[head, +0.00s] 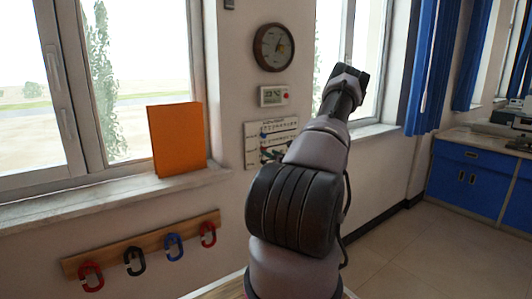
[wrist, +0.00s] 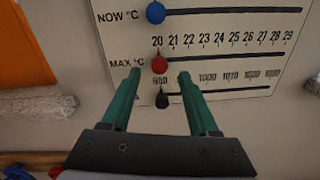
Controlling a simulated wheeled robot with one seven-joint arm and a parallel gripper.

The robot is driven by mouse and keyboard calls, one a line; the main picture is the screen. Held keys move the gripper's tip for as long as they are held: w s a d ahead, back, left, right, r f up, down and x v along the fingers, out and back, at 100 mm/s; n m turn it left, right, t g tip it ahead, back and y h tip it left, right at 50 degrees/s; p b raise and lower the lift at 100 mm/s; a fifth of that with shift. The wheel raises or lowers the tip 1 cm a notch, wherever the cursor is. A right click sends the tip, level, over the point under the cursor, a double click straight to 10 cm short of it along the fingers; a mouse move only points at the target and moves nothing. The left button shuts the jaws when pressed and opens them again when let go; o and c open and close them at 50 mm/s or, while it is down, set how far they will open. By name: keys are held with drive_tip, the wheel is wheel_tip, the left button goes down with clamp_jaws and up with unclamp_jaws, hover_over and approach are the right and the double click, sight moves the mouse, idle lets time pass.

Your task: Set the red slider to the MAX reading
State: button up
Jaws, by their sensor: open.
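The red slider (wrist: 159,65) is a round red knob at the left end of the slot in the MAX °C row, below the 20 mark. It sits on a white panel (wrist: 225,50) on the wall, which the head view also shows (head: 258,128), partly behind my arm. In the wrist view my gripper (wrist: 158,76) is open, with two green fingers pointing at the panel. The tips lie left and right of the red knob, slightly below it in the picture; I cannot tell whether they touch it. A small display (head: 272,95) hangs above the panel, too small to read.
A blue knob (wrist: 155,12) is above the red one and a black knob (wrist: 162,100) below, between the fingers in the picture. A round dial (head: 273,47) hangs higher. An orange board (head: 178,138) stands on the sill; a hook rail (head: 150,240) is below.

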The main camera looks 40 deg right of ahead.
drive_tip(key=shift+w, duration=1.95)
clamp_jaws()
